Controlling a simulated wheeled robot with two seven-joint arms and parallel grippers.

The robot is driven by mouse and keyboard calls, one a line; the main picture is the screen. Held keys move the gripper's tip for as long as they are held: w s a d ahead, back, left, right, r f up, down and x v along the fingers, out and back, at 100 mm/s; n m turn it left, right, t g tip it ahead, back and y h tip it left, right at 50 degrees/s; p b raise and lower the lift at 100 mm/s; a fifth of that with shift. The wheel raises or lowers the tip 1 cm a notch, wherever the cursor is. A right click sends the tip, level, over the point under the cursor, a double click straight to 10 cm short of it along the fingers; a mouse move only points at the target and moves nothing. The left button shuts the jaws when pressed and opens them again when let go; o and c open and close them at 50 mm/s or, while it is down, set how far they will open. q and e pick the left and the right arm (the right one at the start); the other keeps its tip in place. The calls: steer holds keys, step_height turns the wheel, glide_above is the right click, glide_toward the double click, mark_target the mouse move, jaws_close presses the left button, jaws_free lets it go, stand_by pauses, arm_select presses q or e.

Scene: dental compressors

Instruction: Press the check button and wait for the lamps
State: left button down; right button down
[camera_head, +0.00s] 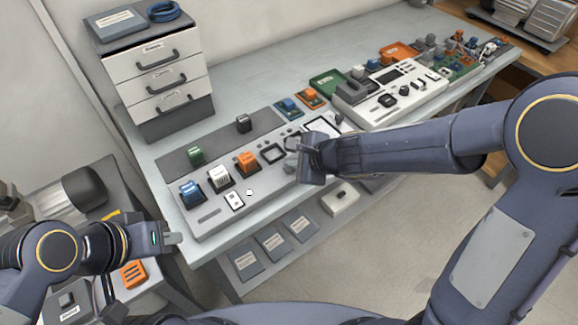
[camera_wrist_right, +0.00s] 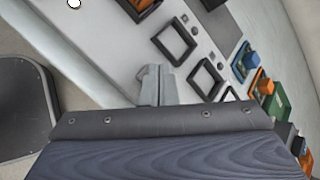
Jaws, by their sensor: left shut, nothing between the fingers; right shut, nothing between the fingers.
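A light grey panel (camera_head: 208,217) lies on the bench, with blue (camera_head: 190,193), white (camera_head: 219,178) and orange (camera_head: 247,162) blocks in dark square frames. A small round white button (camera_head: 249,192) sits near its front edge; it also shows at the top of the right wrist view (camera_wrist_right: 73,3). Small round spots (camera_wrist_right: 184,18) beside the frames may be lamps; I cannot tell whether any is lit. My right gripper (camera_head: 294,146) is shut and empty over the panel's right part, apart from the button. My left gripper (camera_head: 174,239) is shut and empty, off the bench's front left.
An empty dark frame (camera_head: 272,153) is left of my right gripper. A green block (camera_head: 196,156) and a dark block (camera_head: 243,123) stand on the grey strip behind. A drawer cabinet (camera_head: 157,75) stands at the back left. A white device (camera_head: 392,94) and green tray (camera_head: 327,84) lie right.

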mark_target(293, 170)
steer(key=shift+f+b, duration=0.45)
stand_by(0.4)
steer(key=shift+r, duration=0.1)
steer(key=shift+r+p, duration=0.8)
steer(key=shift+p, duration=0.05)
step_height(293, 170, up, 5)
steer(key=p, duration=0.5)
stand_by(0.7)
